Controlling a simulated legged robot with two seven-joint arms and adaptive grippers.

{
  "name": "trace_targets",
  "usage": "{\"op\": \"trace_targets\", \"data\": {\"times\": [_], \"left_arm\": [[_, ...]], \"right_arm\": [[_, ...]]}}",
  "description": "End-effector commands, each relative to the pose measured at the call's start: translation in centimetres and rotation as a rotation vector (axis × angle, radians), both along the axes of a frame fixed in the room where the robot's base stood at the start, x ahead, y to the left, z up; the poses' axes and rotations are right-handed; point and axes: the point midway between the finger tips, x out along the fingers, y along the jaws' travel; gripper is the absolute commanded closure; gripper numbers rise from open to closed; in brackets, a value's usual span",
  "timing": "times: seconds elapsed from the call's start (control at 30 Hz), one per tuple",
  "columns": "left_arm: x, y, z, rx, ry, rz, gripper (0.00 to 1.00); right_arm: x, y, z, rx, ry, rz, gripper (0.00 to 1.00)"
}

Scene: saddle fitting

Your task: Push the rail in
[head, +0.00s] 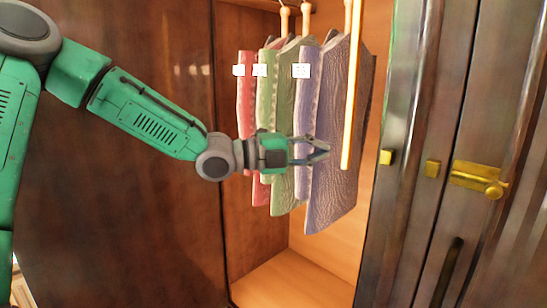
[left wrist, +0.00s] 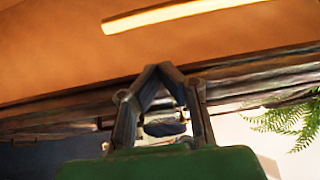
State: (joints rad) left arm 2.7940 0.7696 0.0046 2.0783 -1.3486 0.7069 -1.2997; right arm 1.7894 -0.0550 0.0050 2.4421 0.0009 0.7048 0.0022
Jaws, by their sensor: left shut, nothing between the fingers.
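The rail appears to be the pale wooden bar (head: 352,95) in the head view. It runs down from the top edge in front of the hanging garments, and its lower end is free. A pale bar, seemingly the same one, crosses the top of the left wrist view (left wrist: 175,14). My left gripper (head: 326,148) is in front of the purple garment, just left of the bar's lower end. Its fingertips meet in the left wrist view (left wrist: 160,68), shut and empty. I cannot tell whether it touches the bar. My right gripper is not in view.
Red (head: 246,100), green (head: 283,190) and purple (head: 330,205) garments with white tags hang in the open wooden wardrobe. Its floor (head: 295,280) is clear. A dark door with a brass latch (head: 476,178) stands at right. A green plant (left wrist: 290,118) shows in the wrist view.

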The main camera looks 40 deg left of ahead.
Motion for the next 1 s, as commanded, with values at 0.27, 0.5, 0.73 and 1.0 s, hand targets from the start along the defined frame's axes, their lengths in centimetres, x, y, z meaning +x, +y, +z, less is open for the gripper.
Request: {"op": "trace_targets", "data": {"times": [0.27,0.5,0.73,1.0], "left_arm": [[-3.5,2.5,0.2,0.002,-0.002,0.0,1.0],[-5.9,4.6,0.1,0.002,0.006,-0.003,1.0],[-6.6,5.1,-0.1,0.001,0.003,-0.003,1.0],[-6.1,4.5,-2.0,-0.041,0.102,0.022,1.0]], "right_arm": [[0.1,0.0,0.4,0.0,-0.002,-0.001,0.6],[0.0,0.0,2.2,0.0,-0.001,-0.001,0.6],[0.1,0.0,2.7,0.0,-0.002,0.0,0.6],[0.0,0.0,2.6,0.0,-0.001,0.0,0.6]]}}
